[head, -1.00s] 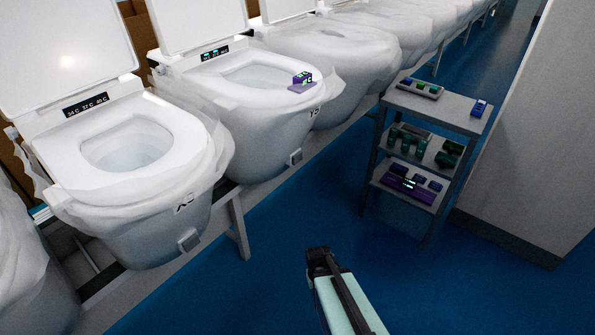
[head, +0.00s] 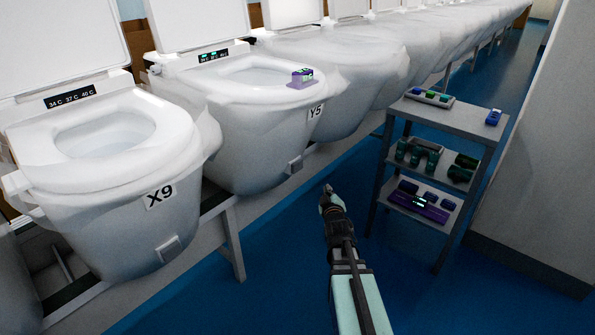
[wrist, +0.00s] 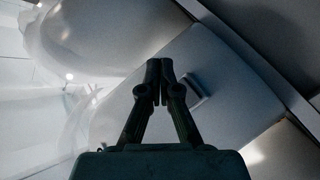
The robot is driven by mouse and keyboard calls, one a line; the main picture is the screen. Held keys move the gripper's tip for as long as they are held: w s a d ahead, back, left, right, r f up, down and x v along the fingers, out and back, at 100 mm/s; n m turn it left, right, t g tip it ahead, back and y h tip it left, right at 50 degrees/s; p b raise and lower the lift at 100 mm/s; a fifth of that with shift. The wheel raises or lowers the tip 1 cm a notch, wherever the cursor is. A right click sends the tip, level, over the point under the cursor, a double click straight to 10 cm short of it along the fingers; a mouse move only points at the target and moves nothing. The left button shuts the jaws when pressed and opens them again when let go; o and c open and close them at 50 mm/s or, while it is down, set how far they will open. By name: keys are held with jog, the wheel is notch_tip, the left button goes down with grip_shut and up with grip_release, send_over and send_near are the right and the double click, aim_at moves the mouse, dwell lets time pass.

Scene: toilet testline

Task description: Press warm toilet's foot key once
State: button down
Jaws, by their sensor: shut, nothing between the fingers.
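Toilet X9 (head: 120,180) stands at left with its lid up and a temperature display (head: 71,97) reading 34 C, 37 C, 40 C. Its foot key (head: 169,248) is a small pale square low on the front. Toilet Y5 (head: 255,130) stands beside it with a green-lit display (head: 213,55) too small to read; its foot key (head: 294,164) is low on its front. My gripper (head: 326,190) is shut and empty, right of and below Y5's key, apparently apart from it. In the wrist view the shut fingertips (wrist: 160,65) are left of a small grey key (wrist: 196,90).
A purple device (head: 302,78) sits on Y5's rim. A shelved cart (head: 455,120) with small devices stands right of my arm, near a pale wall (head: 540,160). More toilets recede behind. Blue floor (head: 270,240) is open between toilets and cart.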

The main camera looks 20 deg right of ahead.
aim_at(297, 166)
jog(key=r, duration=0.1)
jog(key=r+n+t, duration=0.2)
jog(key=r, duration=0.1)
jog(key=shift+w+a, duration=0.25)
jog(key=shift+a, duration=0.1)
jog(key=shift+f, duration=0.1)
jog(key=w+a+p, duration=0.3)
jog(key=w+a, duration=0.1)
jog(key=w, duration=0.3)
jog(key=shift+w, duration=0.4)
dwell(1.2)
jog(key=shift+w+a, duration=0.25)
jog(key=shift+w, duration=0.1)
